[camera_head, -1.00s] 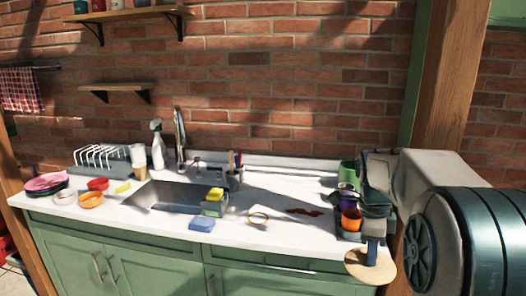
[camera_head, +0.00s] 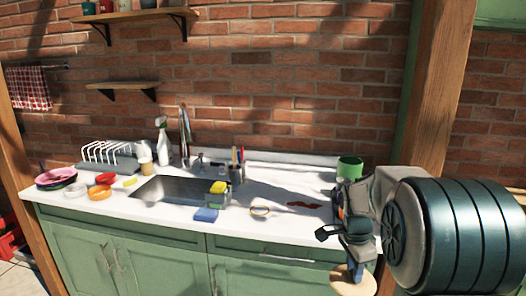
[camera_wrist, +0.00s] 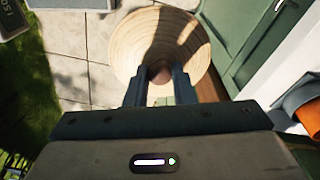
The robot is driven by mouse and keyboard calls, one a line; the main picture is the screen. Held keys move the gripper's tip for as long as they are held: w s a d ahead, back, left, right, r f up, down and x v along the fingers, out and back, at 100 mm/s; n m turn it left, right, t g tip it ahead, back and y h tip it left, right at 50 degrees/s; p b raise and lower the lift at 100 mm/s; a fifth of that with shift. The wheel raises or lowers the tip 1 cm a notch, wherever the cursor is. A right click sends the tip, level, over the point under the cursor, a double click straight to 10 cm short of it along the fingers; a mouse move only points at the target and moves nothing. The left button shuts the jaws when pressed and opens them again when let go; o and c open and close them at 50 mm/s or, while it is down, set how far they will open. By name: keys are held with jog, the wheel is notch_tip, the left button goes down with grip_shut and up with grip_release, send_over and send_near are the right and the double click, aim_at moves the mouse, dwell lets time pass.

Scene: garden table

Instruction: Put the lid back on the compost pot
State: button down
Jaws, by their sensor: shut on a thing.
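The round, pale wooden lid (camera_head: 346,284) is in my gripper (camera_head: 355,263), low in front of the counter's right end. In the wrist view the lid (camera_wrist: 185,40) spreads out beyond my gripper (camera_wrist: 159,82), whose fingers are shut on its brown knob (camera_wrist: 160,72). The lid is over paving, off the counter. A green pot (camera_head: 349,168), likely the compost pot, stands upright at the back right of the white counter. My gripper is in front of it and lower. The pot's inside cannot be seen clearly.
An orange cup (camera_wrist: 306,113) is close to my gripper's right in the wrist view; my arm mostly hides that area in the head view. Green cabinet fronts (camera_head: 165,255) stand below.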

jog(key=a+f+n, duration=0.4)
jog(key=f+n, duration=0.4)
jog(key=f, duration=0.1)
jog(key=s+a+f+n+t+y, duration=0.1)
jog(key=a+f+n, duration=0.3)
jog(key=f+n, duration=0.4)
jog(key=shift+f, duration=1.15)
jog(key=shift+a, duration=0.1)
